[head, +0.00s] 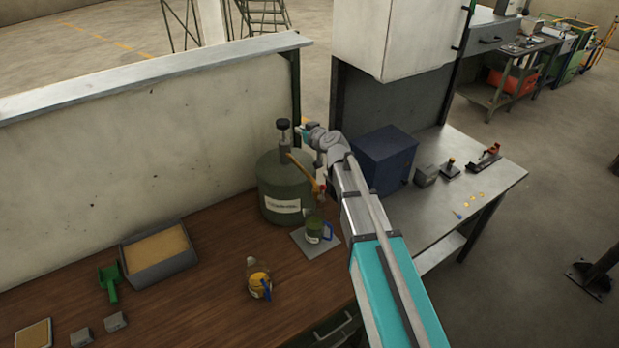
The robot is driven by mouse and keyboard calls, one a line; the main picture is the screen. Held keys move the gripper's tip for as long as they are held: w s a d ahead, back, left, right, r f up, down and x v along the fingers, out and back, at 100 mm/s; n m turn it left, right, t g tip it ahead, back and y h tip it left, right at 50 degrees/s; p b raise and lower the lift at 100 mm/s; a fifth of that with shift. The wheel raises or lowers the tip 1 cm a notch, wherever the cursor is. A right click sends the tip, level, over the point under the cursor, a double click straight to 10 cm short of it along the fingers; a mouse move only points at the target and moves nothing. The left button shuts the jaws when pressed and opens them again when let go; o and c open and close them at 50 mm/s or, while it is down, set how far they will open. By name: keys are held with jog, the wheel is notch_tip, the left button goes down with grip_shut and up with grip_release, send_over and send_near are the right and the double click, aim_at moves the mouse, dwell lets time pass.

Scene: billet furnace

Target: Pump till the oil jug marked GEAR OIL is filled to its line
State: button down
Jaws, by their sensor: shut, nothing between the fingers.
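A dark green oil drum (281,183) with a white label stands at the back of the wooden bench. A dark pump knob (283,124) on a rod rises from its top. A brownish spout slopes down its right side. Below it a green jug (314,231) with a blue handle stands on a grey plate (312,247). A second jug (258,278), with amber contents, stands nearer on the bench. The markings and fill lines are too small to read. My gripper (303,129) is shut and empty, just right of the pump knob; I cannot tell whether it touches the knob.
A grey tray of sand-coloured material (150,277) and a green scoop (109,283) lie to the left. A dark blue box (383,160) stands right of my arm, on a metal table (470,190) with small tools. A low wall (150,130) closes the bench's back.

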jog(key=shift+r, duration=0.15)
dwell(0.3)
notch_tip(320, 180, up, 5)
jog(key=p, duration=0.5)
jog(key=shift+a+r+p, duration=0.1)
jog(key=shift+r+p, duration=0.1)
jog(key=shift+p, duration=0.15)
jog(key=shift+w+a+f, duration=0.1)
jog(key=b, duration=0.3)
send_over(285, 124)
jog(key=f, duration=0.2)
jog(key=shift+w+a+f, duration=0.15)
jog(key=shift+w+f, duration=0.15)
jog(key=shift+w, duration=0.1)
jog(key=shift+s+f+b, duration=0.25)
jog(key=shift+f+b, duration=0.1)
jog(key=shift+f, duration=0.15)
jog(key=shift+d+f+b, duration=0.2)
jog(key=shift+f+b, duration=1.15)
jog(key=shift+b, duration=0.05)
jog(key=shift+f, duration=0.1)
